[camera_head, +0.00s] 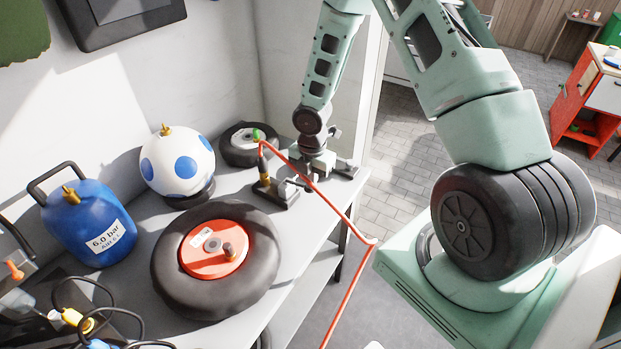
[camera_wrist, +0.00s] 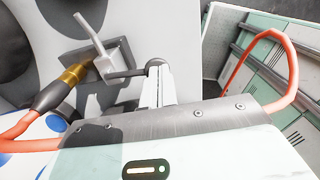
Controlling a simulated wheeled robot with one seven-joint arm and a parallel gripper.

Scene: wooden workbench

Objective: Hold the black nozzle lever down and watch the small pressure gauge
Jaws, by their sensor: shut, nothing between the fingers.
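A nozzle with a black grip (camera_head: 263,165) stands at the back right of the bench, with an orange-red hose at its upper end. In the wrist view the black grip (camera_wrist: 47,97) leads into a brass collar (camera_wrist: 73,74) at a dark grey stand (camera_wrist: 118,62). A light grey bar (camera_wrist: 95,37) rises from that stand; I cannot tell whether it is the lever. My gripper (camera_head: 300,181) is shut and empty just right of the stand (camera_head: 277,192). Its tip (camera_wrist: 155,68) is close to a dark arm of the stand; contact is unclear. I cannot make out the small gauge.
The orange-red hose (camera_head: 341,222) runs across my arm's side and off the bench edge. A large tyre with a red hub (camera_head: 214,255), a blue air tank (camera_head: 90,222), a white ball with blue spots (camera_head: 177,160) and a smaller wheel (camera_head: 236,151) crowd the bench.

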